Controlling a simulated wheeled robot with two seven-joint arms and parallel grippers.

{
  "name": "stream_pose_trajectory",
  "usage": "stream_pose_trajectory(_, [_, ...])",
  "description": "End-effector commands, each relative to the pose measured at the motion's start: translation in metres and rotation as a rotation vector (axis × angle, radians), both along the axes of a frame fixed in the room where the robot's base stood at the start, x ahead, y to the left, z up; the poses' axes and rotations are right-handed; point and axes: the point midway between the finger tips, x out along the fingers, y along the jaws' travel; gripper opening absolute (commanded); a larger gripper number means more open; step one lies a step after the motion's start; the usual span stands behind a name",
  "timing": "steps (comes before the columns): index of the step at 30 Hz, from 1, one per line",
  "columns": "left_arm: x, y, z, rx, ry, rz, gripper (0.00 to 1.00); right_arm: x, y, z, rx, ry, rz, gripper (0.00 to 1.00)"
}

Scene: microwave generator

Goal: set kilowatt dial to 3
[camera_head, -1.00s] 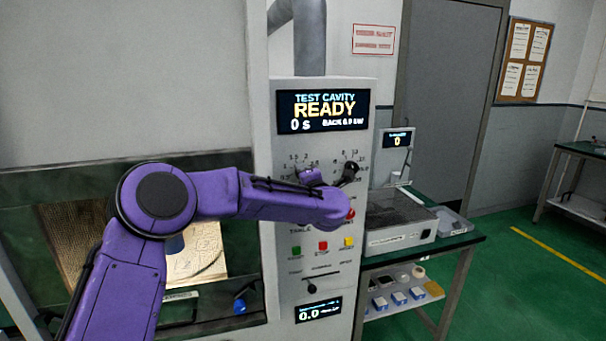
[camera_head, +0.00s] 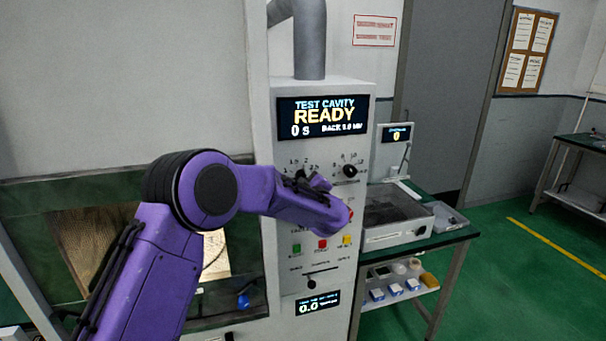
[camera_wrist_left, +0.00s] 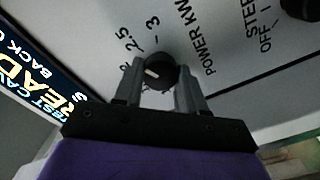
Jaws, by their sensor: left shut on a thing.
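The kilowatt dial is a round black knob (camera_wrist_left: 161,72) with a short white pointer mark, in the left wrist view beside the print "POWER KW". The marks 2.5 and 3 (camera_wrist_left: 152,27) are printed near it. The white mark lies toward the left of the knob; its exact reading I cannot tell. My left gripper (camera_wrist_left: 160,82) is shut on the dial, one finger on each side. In the head view my left gripper (camera_head: 318,182) covers most of the dial on the control panel (camera_head: 283,222). My right gripper is not in view.
A second black knob (camera_head: 350,170) sits just right of the dial. A lit display (camera_head: 322,117) reading READY is above. A bench with a flat device (camera_head: 398,235) stands to the right.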

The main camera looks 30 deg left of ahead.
Motion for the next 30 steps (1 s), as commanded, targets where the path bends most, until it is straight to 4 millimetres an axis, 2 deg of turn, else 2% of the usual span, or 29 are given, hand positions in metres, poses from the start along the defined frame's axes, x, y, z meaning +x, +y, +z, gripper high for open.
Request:
stream_pose_trajectory(1, [0.0003,-0.0008,0.0035,0.029,0.032,-0.001,0.09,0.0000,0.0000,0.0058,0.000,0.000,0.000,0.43])
stream_pose_trajectory(9, [0.0005,-0.0009,0.0014,0.194,0.226,-0.001,0.09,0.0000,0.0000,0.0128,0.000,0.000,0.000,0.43])
stream_pose_trajectory(21, [0.0012,-0.0015,0.0005,0.419,0.488,-0.001,0.09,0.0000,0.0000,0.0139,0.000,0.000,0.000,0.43])
stream_pose_trajectory(30, [0.0014,-0.0017,0.0001,0.522,0.612,-0.001,0.09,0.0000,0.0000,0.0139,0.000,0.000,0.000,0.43])
